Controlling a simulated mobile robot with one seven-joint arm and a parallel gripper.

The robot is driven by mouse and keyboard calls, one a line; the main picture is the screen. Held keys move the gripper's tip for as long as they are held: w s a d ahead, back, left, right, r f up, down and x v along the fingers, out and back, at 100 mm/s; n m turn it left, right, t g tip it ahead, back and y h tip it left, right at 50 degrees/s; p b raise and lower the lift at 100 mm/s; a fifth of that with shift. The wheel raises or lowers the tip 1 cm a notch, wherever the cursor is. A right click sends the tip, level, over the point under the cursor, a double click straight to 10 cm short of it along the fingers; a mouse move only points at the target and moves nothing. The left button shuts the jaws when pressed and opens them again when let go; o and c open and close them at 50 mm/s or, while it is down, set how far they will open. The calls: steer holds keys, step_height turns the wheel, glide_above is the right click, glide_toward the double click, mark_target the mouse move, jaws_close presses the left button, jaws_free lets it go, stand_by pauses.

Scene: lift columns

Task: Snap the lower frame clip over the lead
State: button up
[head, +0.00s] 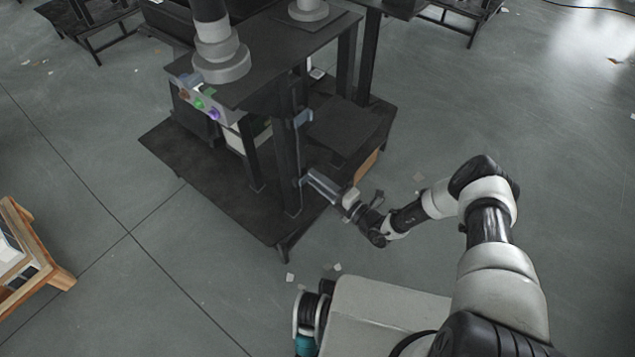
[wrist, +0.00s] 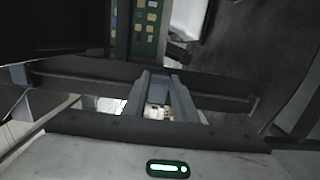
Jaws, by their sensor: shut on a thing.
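The dark frame (head: 290,165) of the workstation has an upright post at its near right corner. An upper grey-blue clip (head: 303,118) sits on this post. The lead looks like a thin pale line running down the post, but it is too small to be sure. My gripper (head: 312,180) reaches the post low down, at the lower clip, which it mostly hides in the head view. In the wrist view my gripper's fingers (wrist: 162,92) are shut on the blue-grey lower clip (wrist: 160,92) between them. Whether the clip is closed around the lead cannot be told.
A dark base plate (head: 195,185) spreads under the workstation. A control box with coloured buttons (head: 205,104) hangs on its left side. The floor right of my arm is mostly clear.

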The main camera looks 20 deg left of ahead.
steer(key=o, duration=1)
steer(key=shift+o, duration=0.2)
steer(key=shift+d, duration=0.1)
steer(key=p+v, duration=0.2)
steer(key=v, duration=1.5)
steer(key=shift+d, duration=0.1)
